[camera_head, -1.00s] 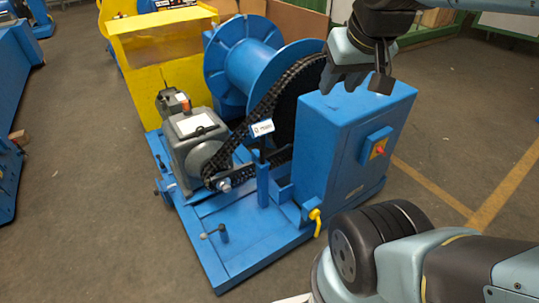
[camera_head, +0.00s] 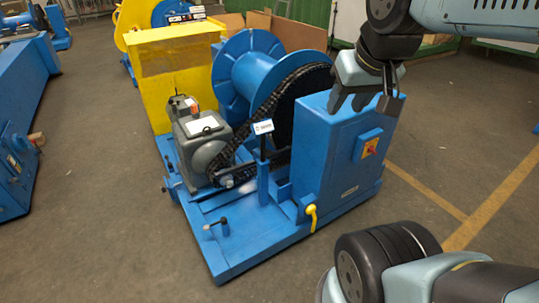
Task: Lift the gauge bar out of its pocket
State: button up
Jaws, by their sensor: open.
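My gripper (camera_head: 373,108) hangs pointing down at the upper right, in front of or over the top of the blue cabinet (camera_head: 325,160). Its jaws are open, with nothing seen between them. I cannot make out the gauge bar or its pocket for certain. A small white tag (camera_head: 263,127) stands on a blue post beside the chain (camera_head: 240,135).
A yellow handle (camera_head: 312,216) sticks out at the cabinet's foot.

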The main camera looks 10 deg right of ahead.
aim_at(261, 128)
jog(key=u, duration=0.2)
jog(key=i, duration=0.85)
jog(key=z, duration=0.1)
